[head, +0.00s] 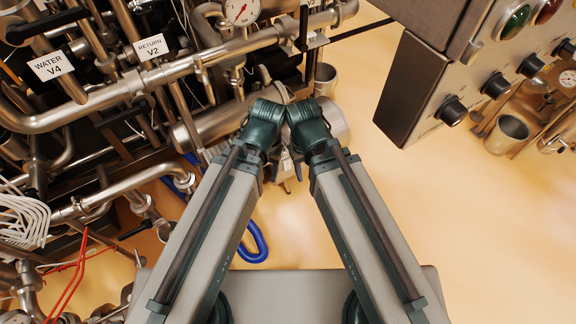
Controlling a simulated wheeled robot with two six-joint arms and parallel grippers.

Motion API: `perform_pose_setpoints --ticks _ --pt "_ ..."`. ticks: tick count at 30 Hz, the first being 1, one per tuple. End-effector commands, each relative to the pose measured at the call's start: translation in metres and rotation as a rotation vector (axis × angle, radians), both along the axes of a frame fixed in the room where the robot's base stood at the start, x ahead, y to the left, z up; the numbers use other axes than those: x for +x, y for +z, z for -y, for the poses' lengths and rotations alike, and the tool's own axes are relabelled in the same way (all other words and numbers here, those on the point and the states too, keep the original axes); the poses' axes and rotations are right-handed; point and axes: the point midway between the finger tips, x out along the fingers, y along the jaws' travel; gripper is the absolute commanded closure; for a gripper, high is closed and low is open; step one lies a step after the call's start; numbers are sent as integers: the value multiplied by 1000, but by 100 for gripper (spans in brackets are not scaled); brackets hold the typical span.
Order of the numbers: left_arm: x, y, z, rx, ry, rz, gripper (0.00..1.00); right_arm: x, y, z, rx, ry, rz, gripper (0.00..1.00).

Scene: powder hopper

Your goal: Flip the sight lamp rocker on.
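I cannot make out the sight lamp rocker in the head view. A grey control box (440,75) at the upper right carries black knobs, a green lamp (515,22) and a red lamp (547,10); its upper part is cut off by the frame. My two arms reach up from the bottom and their dark green joints meet near the middle, left of the box and apart from it.
Dense steel pipework fills the left, with a WATER V4 label (51,66), a RETURN V2 label (151,47) and a pressure gauge (241,10). A blue hose (256,245) lies near my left arm. A metal cup (507,132) is at right. Bare floor (460,220) shows lower right.

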Motion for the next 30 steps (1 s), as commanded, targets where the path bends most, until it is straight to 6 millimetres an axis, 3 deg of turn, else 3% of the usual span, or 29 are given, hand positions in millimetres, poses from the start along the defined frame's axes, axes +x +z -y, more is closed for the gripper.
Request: perform_pose_setpoints --ticks 1,8,21,30 --pt "0 0 0 0 0 0 44 0 0 0 0 1 0 59" --pt "0 -21 0 0 0 0 44 8 -22 -2 30 153 8 100" --pt "0 -97 0 0 -1 0 44 51 -96 -7 98 943 116 100" --pt "0 -142 0 0 -1 0 44 79 -136 -7 46 1450 215 100"
